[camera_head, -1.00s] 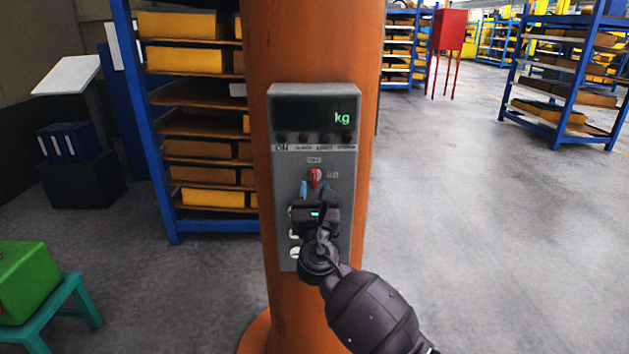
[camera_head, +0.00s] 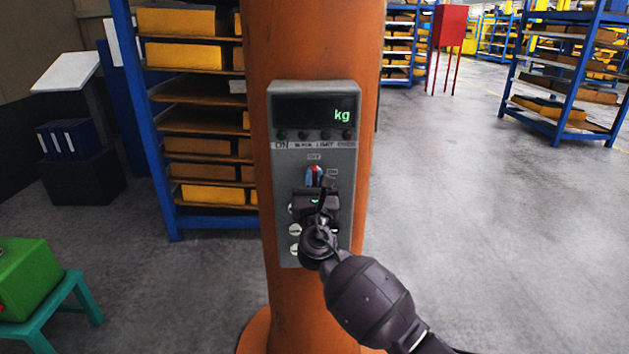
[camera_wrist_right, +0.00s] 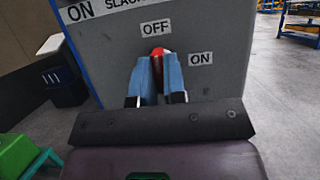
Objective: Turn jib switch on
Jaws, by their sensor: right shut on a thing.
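The jib switch (camera_head: 316,173) is a small red knob on the grey control box (camera_head: 342,222), which is fixed to an orange column. In the right wrist view the red switch (camera_wrist_right: 157,53) stands under the OFF label, with the ON label to its right. My right gripper (camera_wrist_right: 158,75) has its blue fingers closed around the switch, one on each side, hiding most of it. In the head view the right gripper (camera_head: 314,179) covers the lower part of the box. The display above reads kg and shows no digits that I can make out. My left gripper is out of view.
The orange column (camera_head: 315,40) stands in the middle. A blue shelf rack (camera_head: 165,130) with yellow castings is behind it on the left. A green block (camera_head: 28,275) sits on a teal stool (camera_head: 62,305) at lower left. The floor to the right is open.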

